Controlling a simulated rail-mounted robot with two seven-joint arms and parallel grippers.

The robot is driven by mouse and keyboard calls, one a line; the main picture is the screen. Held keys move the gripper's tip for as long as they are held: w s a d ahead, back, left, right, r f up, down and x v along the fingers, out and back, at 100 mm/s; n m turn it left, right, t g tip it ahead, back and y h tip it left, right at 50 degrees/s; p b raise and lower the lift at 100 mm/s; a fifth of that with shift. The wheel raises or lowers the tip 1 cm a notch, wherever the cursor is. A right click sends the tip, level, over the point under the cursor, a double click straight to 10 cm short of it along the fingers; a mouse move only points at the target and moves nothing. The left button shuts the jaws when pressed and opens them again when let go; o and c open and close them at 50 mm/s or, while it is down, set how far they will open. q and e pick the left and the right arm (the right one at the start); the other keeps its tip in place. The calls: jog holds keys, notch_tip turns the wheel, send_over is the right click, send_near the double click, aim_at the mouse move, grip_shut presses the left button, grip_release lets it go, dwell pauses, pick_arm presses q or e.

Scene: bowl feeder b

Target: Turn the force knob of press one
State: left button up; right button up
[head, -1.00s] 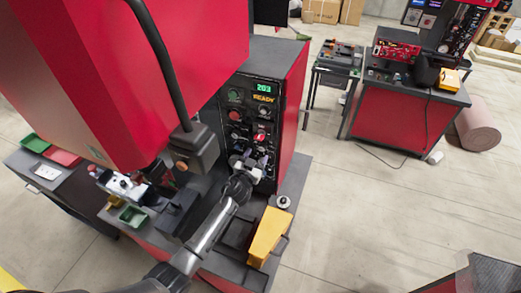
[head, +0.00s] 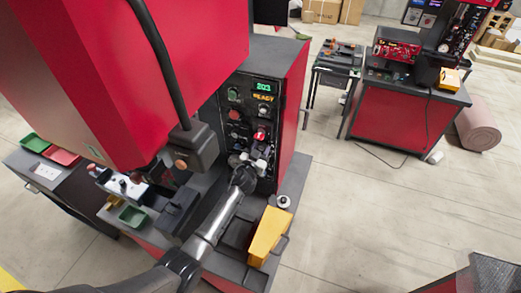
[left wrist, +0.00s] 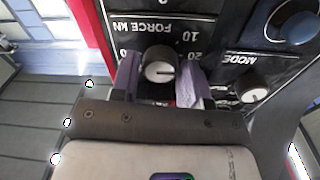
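The force knob (left wrist: 161,70), round with a pale face and a pointer line, shows in the left wrist view below the upside-down label FORCE kN. My left gripper (left wrist: 160,82) has one finger on each side of it, very close to its edges. I cannot tell whether the fingers press on it. In the head view, my left gripper (head: 252,164) is at the lower part of the black control panel (head: 235,131) of press one (head: 289,90) and hides the knob. The display (head: 264,87) reads 203, with READY below. My right gripper is not in view.
A second knob marked MODE (left wrist: 254,92) and a larger blue-grey round control (left wrist: 293,22) are beside the force knob. A yellow box-like part (head: 268,236) stands close right of my arm. Open floor lies further right.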

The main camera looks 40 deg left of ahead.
pick_arm(q)
jog(key=c, duration=0.5)
jog(key=shift+c, duration=0.2)
jog(key=shift+m, duration=0.3)
jog(key=m, duration=0.2)
jog(key=shift+m+b, duration=0.35)
jog(key=shift+m, duration=0.05)
jog(key=m, duration=0.4)
jog(key=shift+b, duration=0.35)
jog(key=m, duration=0.5)
jog(key=shift+d+m+g, duration=0.1)
jog(key=shift+m+g, duration=0.2)
jog(key=shift+m, duration=0.1)
jog(key=m, duration=0.3)
jog(key=shift+m+b, duration=0.3)
jog(key=shift+m, duration=0.1)
jog(key=shift+f+m, duration=0.1)
jog(key=shift+m, duration=0.2)
